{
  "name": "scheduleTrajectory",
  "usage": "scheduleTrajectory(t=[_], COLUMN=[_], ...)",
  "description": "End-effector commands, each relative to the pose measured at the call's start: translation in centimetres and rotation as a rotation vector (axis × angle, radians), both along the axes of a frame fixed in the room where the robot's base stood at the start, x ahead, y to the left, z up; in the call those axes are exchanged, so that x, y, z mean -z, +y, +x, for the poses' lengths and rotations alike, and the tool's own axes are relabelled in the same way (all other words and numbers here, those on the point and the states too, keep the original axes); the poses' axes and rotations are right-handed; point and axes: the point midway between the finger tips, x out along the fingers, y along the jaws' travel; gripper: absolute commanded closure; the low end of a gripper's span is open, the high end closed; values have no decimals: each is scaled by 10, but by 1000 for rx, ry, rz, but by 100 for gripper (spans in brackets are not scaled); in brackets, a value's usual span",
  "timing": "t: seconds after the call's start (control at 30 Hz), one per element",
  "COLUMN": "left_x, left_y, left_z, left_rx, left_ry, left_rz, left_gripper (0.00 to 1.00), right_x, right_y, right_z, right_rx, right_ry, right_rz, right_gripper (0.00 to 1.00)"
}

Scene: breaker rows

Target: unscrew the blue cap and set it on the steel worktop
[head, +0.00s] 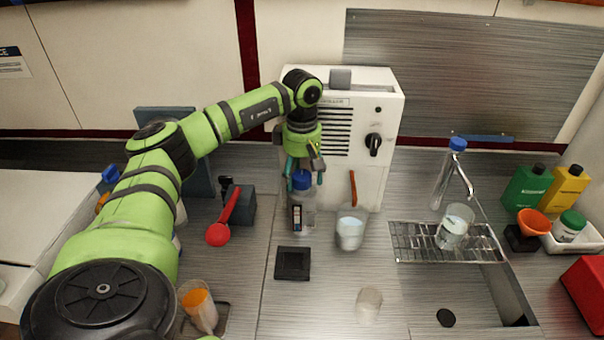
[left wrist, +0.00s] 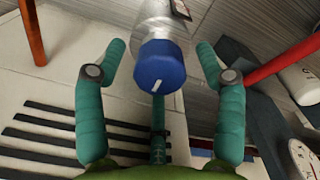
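A clear bottle (head: 309,216) with a dark label stands upright on the steel worktop (head: 330,285), in front of a white machine. Its blue cap (head: 302,181) is on its top; in the left wrist view the blue cap (left wrist: 160,66) shows a white line on its face. My left gripper (head: 304,180) is above the bottle, pointing down. In the left wrist view its teal fingers (left wrist: 160,62) are spread on either side of the cap, with a gap on each side. It is open and holds nothing. My right gripper is in neither view.
The white machine (head: 364,110) stands close behind. A glass beaker (head: 351,229) is right of the bottle and a black square pad (head: 293,263) in front. A red-handled tool (head: 219,234) lies left. Another blue-capped bottle (head: 443,180) stands by the sink rack (head: 412,250). The front middle worktop is mostly free.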

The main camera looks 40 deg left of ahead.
Motion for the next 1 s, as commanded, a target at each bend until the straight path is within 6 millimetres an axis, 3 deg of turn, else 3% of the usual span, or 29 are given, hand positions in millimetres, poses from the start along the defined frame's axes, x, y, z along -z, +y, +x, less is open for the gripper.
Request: scheduleTrajectory(t=[0.03,0.13,0.33,0.43,1.0], left_x=[0,0,0,-1,-1], left_y=[0,0,0,0,-1], left_z=[0,0,0,0,-1], left_rx=[0,0,-11,-98,-995], left_ry=[0,0,1,2,4], left_rz=[0,0,0,0,0], left_gripper=[45,84,84,84,84], right_x=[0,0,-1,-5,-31], right_y=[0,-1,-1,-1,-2], right_z=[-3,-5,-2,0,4], right_rx=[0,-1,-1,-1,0], right_ry=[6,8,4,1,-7], right_rz=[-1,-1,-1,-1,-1], right_gripper=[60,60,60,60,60])
